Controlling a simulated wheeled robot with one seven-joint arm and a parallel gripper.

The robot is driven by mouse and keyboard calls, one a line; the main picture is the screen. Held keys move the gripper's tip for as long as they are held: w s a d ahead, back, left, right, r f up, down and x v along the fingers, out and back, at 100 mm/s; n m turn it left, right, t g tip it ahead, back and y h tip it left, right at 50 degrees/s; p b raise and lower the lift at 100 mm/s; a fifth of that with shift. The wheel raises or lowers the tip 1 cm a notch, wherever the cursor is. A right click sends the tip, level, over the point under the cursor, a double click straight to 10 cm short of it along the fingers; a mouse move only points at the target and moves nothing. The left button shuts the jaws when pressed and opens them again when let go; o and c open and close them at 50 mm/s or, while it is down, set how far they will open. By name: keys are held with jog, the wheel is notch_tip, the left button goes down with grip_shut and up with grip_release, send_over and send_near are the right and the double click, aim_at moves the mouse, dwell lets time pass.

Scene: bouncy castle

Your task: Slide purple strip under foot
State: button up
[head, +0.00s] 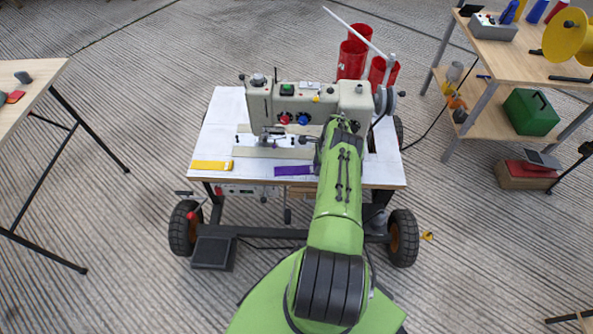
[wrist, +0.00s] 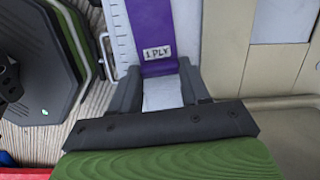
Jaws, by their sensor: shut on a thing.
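The purple strip (head: 294,170) lies near the front edge of the sewing table, left of my arm. In the wrist view the purple strip (wrist: 157,22) bears a "1 PLY" label and runs away from my gripper (wrist: 161,88). My gripper is shut on its near end, where a white patch shows between the fingers. In the head view my arm mostly hides the gripper. The sewing machine (head: 313,97) stands behind the strip. Its foot area (head: 270,140) is over the cream bed, left of and behind the strip; the foot itself is too small to make out.
A yellow strip (head: 211,165) lies at the table's front left. Red cylinders (head: 352,60) stand behind the machine. The wheeled sewing table (head: 222,110) has bare white room at left. Another table (head: 22,95) stands far left; a shelved bench (head: 520,60) stands at right.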

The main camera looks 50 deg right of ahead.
jog(key=shift+r+p, duration=0.8)
jog(key=shift+r, duration=0.35)
jog(key=shift+r+p, duration=1.3)
jog(key=shift+r, duration=0.75)
jog(key=shift+f, duration=0.1)
jog(key=shift+a, duration=0.1)
